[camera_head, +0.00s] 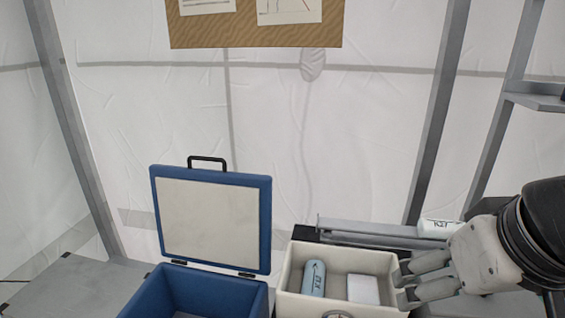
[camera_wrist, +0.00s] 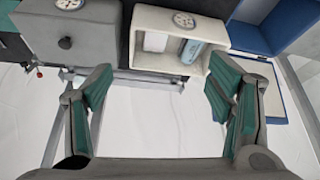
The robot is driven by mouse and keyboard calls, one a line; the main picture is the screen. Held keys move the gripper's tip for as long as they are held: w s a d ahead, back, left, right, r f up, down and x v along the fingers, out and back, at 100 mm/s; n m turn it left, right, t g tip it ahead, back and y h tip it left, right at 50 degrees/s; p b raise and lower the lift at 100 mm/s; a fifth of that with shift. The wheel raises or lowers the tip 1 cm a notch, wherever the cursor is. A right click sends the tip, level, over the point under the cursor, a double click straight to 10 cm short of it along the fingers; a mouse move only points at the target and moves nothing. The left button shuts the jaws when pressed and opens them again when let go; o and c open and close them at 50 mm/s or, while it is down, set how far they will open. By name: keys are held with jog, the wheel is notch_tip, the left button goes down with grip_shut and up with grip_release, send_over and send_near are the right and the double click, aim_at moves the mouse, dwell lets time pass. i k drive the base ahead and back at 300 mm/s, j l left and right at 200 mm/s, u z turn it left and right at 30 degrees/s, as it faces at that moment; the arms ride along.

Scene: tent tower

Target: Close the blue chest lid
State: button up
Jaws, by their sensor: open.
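The blue chest (camera_head: 195,296) stands at the lower middle of the head view, and part of it shows at the upper right of the wrist view (camera_wrist: 290,22). Its lid (camera_head: 264,225) stands upright, hinged at the back, with a pale inner panel and a black handle (camera_head: 207,160) on top. My gripper (camera_head: 402,283) is at the right, over the right edge of the white box, apart from the lid. In the wrist view its green-padded fingers (camera_wrist: 160,88) are spread wide with nothing between them.
A white box (camera_head: 340,307) with a dial stands right of the chest, holding a blue-grey canister (camera_head: 314,279) and a white block (camera_head: 363,289). A white canister (camera_head: 438,228) lies behind my gripper. A grey box (camera_wrist: 75,35) shows in the wrist view. A grey surface (camera_head: 65,285) lies left of the chest.

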aim_at(222, 219)
jog(key=j+u, duration=0.2)
jog(key=j, duration=1.35)
